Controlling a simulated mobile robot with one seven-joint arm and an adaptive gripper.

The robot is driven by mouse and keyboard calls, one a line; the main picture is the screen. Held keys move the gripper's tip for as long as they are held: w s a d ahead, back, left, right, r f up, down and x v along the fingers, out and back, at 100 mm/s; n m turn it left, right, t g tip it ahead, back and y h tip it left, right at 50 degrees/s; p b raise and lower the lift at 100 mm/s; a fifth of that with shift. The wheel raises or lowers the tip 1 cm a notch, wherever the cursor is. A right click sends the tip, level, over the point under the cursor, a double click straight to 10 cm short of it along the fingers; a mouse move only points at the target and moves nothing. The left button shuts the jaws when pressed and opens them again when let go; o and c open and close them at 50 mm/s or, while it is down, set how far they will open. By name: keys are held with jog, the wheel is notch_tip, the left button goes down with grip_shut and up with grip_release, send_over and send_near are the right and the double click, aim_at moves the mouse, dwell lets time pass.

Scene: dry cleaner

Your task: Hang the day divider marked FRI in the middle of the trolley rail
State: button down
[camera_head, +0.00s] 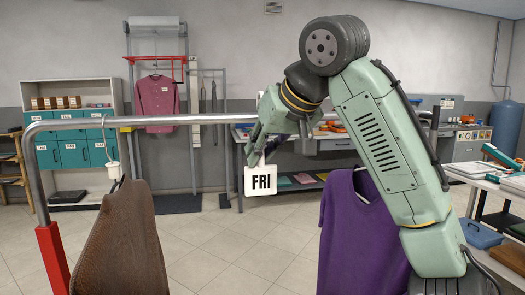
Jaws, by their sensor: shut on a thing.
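The white day divider marked FRI (261,182) hangs upright, its black letters facing me. My gripper (257,161) is shut on its top edge. The divider is below the level of the grey metal trolley rail (180,119), about midway between the two hanging garments. My wrist and arm cover part of the rail above it. I cannot tell whether the divider touches the rail or how far apart they are in depth.
A brown garment (122,240) hangs at the rail's left end and a purple shirt (362,235) hangs to the right, partly behind my arm. A cluttered table (485,178) stands at the right.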

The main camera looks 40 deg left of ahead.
jog(key=shift+w+a, duration=0.95)
jog(key=shift+a, duration=0.2)
jog(key=shift+w+a, duration=0.95)
jog(key=shift+a, duration=0.15)
jog(key=shift+f, duration=0.15)
jog(key=shift+f+b, duration=0.9)
jog(key=shift+f, duration=0.6)
jog(key=shift+f, duration=0.2)
jog(key=c, duration=1.4)
grip_release()
